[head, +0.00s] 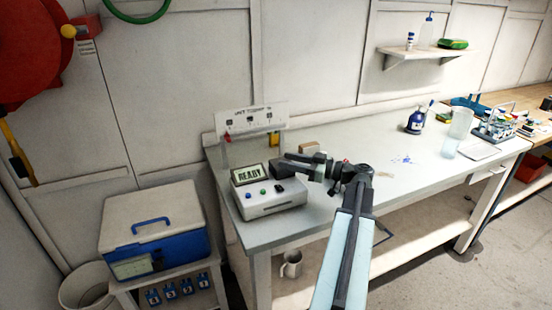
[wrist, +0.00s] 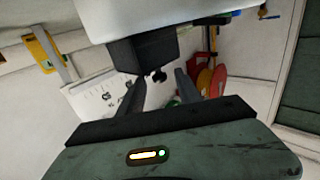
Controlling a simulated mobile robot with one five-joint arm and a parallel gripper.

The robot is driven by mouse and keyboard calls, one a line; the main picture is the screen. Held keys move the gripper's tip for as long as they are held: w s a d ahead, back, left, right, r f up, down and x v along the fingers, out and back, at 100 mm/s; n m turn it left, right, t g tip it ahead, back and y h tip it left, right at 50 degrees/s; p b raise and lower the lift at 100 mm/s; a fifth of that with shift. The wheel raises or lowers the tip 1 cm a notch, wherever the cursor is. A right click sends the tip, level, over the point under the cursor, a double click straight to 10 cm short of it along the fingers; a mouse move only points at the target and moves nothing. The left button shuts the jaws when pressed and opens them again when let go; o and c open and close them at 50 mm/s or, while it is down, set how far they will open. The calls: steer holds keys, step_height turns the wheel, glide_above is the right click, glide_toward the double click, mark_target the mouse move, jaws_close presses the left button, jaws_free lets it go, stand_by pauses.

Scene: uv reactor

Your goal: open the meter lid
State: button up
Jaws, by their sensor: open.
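The meter (head: 268,204) is a white box on the left end of the bench, with a tilted screen reading READY (head: 249,174) and small buttons. Its lid seems to be the dark block (head: 291,186) at its right side. In the wrist view this dark block (wrist: 143,50) adjoins a white body, and a small black knob (wrist: 158,76) sticks out from it. My gripper (head: 287,163) reaches in from the right, above the meter's right side. In the wrist view my gripper (wrist: 160,78) is open, with the knob appearing between its fingertips. I cannot tell whether they touch it.
A white panel (head: 252,120) on posts stands behind the meter, with a yellow block (head: 274,139) below it. A brown block (head: 309,148) lies behind my gripper. A blue and white cooler (head: 152,230) stands left of the bench. The bench middle (head: 390,180) is mostly clear.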

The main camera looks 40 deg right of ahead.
mark_target(276, 164)
steer(key=x, duration=0.5)
jaws_close()
stand_by(1.4)
